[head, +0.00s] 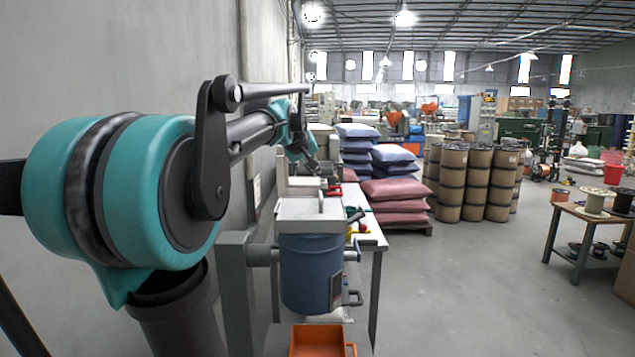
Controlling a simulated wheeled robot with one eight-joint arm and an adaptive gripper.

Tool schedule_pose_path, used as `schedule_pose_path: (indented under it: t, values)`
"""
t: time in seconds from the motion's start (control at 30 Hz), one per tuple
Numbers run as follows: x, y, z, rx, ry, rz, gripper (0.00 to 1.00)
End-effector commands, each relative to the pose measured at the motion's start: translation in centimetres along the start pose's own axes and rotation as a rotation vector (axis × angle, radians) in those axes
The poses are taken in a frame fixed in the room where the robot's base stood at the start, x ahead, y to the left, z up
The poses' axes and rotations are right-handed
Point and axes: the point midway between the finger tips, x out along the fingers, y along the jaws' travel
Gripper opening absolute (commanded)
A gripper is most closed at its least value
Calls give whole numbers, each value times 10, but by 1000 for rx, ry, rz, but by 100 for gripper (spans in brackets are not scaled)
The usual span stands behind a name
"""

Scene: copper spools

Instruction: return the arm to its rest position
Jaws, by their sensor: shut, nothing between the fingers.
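My teal and dark grey arm fills the left side of the head view and reaches forward along the wall. My gripper (312,164) is at its far end, small and dark, pointing down to the right above the bench area. It looks shut, with nothing seen in it. The arm's links hide part of the wall and what lies behind them.
A blue drum (311,275) with a grey top stands in front of a workbench (374,238). An orange tray (317,342) is below it. Stacked sacks (395,190) and brown drums (452,185) stand beyond. A spool table (578,217) is right; open floor lies between.

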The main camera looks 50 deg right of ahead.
Motion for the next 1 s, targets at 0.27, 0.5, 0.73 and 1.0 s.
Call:
schedule_pose_path:
  t: [0.27, 0.5, 0.73, 1.0]
  values:
    - [-48, 8, 0, 0, 1, 0, 0]
    - [-62, 10, 1, 0, 1, 0, 0]
    - [-62, 8, 1, -1, 1, -3, 0]
    - [-43, -98, 28, -44, -3, -134, 0]
